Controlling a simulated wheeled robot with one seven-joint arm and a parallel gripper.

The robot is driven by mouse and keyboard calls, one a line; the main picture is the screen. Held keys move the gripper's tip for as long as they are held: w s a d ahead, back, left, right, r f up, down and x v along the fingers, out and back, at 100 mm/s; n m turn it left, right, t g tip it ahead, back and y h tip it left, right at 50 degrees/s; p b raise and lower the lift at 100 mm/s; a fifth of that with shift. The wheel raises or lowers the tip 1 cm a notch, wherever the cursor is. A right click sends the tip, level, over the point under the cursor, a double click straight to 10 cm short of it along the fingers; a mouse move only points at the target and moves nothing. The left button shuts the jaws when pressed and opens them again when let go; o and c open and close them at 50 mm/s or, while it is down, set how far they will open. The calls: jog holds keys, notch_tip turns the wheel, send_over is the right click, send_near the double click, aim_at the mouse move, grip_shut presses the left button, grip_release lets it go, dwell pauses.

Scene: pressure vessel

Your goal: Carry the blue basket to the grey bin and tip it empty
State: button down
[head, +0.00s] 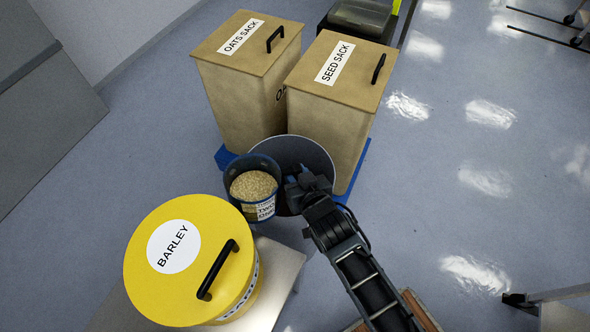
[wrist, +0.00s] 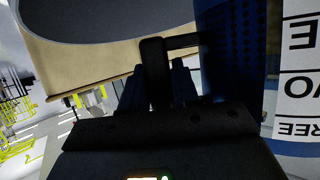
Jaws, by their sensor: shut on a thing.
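The blue basket (head: 262,209) is upright and holds a heap of pale grain (head: 253,186). A printed label is on its side. My gripper (head: 294,189) is at the basket's right side, shut on its dark handle. In the wrist view my gripper's fingers (wrist: 158,88) close around the handle beside the blue wall (wrist: 228,45), with the label upside down at right. The round grey bin (head: 313,154) lies just behind and right of the basket, partly hidden by basket and gripper. The basket overlaps its left edge in the head view; I cannot tell the height between them.
A tan oats sack box (head: 225,60) and seed sack box (head: 318,95) stand behind the bin, close to it, on a blue base (head: 225,157). A yellow barley drum (head: 150,285) stands front left. Open floor (head: 460,190) lies to the right.

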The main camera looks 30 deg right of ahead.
jog(key=shift+w+d+f+m+p, duration=0.2)
jog(key=shift+d+f+m+p, duration=0.1)
jog(key=shift+p, duration=0.55)
jog(key=shift+y+p, duration=0.5)
jog(key=shift+p, duration=0.1)
jog(key=shift+w+d+m+g+y+p, duration=0.1)
jog(key=shift+d+m+g+y+p, duration=0.3)
jog(key=shift+p, duration=0.8)
jog(key=shift+a+f, duration=0.15)
jog(key=shift+f, duration=0.1)
jog(key=shift+w+d+f+m+g+y+b, duration=0.1)
jog(key=shift+d+f+m+g+y+b, duration=0.15)
jog(key=shift+f+b, duration=0.25)
jog(key=shift+d+f+m+g+y+b, duration=0.15)
jog(key=shift+f+m+b, duration=0.2)
jog(key=shift+b, duration=0.25)
jog(key=shift+d+f+y+b, duration=0.15)
jog(key=shift+f+y+b, duration=0.25)
jog(key=shift+b, duration=0.4)
jog(key=shift+w+f+m+b, duration=0.1)
jog(key=shift+f+m+b, duration=0.1)
jog(key=shift+m+b, duration=0.15)
